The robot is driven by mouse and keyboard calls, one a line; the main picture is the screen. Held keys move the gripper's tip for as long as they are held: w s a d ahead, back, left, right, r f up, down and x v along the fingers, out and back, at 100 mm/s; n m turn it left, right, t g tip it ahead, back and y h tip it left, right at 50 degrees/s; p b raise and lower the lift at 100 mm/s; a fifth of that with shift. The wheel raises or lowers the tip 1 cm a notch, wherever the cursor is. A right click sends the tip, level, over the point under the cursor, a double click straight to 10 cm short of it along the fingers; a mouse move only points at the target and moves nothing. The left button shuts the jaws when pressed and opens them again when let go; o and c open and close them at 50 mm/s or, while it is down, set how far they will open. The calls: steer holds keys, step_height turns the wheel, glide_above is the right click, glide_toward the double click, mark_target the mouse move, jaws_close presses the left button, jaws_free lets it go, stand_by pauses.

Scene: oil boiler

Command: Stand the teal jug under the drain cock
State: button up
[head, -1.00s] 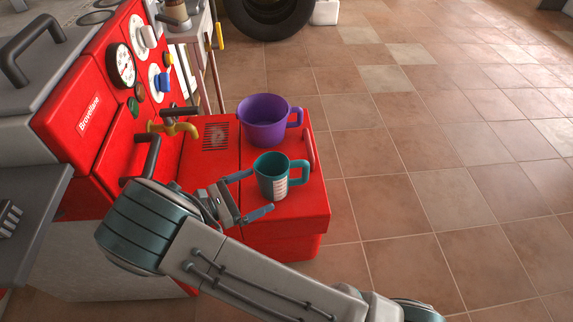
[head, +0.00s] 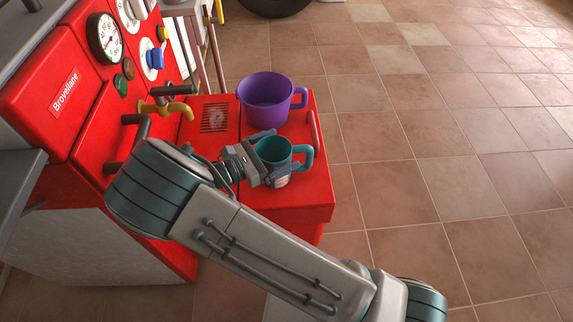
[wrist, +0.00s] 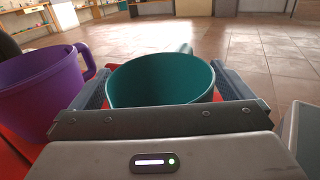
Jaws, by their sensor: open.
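The teal jug (head: 273,152) stands upright on the red ledge at the front of the boiler, its handle pointing right in the head view. My gripper (head: 276,157) is open around the jug, one finger on each side; the fingers partly hide its body. In the wrist view the jug (wrist: 162,80) fills the space between the two fingers (wrist: 160,88), and I cannot tell whether they touch it. The brass drain cock (head: 168,108) with a dark handle sticks out of the red boiler front, left of the jug and above the ledge.
A purple jug (head: 266,98) stands on the ledge just behind the teal jug; it is at the left in the wrist view (wrist: 42,88). A dark slotted grate (head: 214,117) lies in the red ledge (head: 310,199) near the drain cock. Tiled floor is clear to the right.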

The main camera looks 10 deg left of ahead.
steer(key=c, duration=1.1)
steer(key=shift+c, duration=0.2)
